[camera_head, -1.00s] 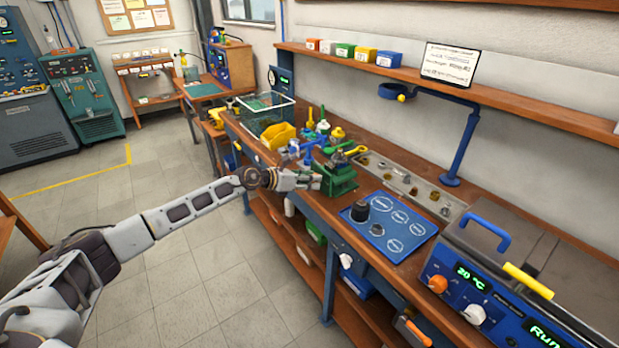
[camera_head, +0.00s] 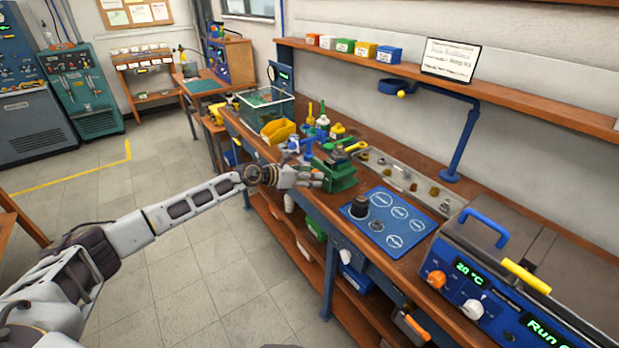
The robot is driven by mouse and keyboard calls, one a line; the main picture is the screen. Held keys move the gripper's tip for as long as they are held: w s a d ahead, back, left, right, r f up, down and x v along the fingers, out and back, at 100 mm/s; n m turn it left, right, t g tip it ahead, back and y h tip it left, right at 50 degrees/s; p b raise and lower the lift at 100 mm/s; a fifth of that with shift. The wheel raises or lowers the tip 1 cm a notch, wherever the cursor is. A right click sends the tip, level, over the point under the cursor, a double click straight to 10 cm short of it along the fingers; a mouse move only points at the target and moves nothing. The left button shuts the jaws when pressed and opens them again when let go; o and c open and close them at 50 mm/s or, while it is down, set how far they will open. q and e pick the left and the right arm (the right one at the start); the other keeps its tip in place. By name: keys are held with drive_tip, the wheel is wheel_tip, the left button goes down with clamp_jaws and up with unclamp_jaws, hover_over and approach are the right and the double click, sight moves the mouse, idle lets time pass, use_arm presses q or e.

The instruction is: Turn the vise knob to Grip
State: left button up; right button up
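The green vise (camera_head: 340,178) stands on the wooden bench, near its front edge, left of the blue mat. My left gripper (camera_head: 312,177) is at the vise's left side, its fingers close to or against it. The fingers are too small and overlapped to tell whether they are open or shut, or whether they touch a knob. No vise knob or Grip marking can be made out clearly. A white knob (camera_head: 345,256) sits on the bench front below the blue mat; I cannot tell what it belongs to. My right gripper is not in view.
The blue mat (camera_head: 408,212) holds a dark cylinder (camera_head: 359,206). A blue bath unit (camera_head: 465,285) with orange and white knobs is at the right. A yellow bin (camera_head: 278,132), a clear tank (camera_head: 266,104) and bottles stand beyond the vise. The floor left of the bench is clear.

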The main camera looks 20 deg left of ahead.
use_arm(q)
drive_tip(key=shift+a, duration=0.1)
drive_tip(key=v, duration=1.2)
idle(0.5)
idle(0.4)
drive_tip(key=shift+w, duration=0.1)
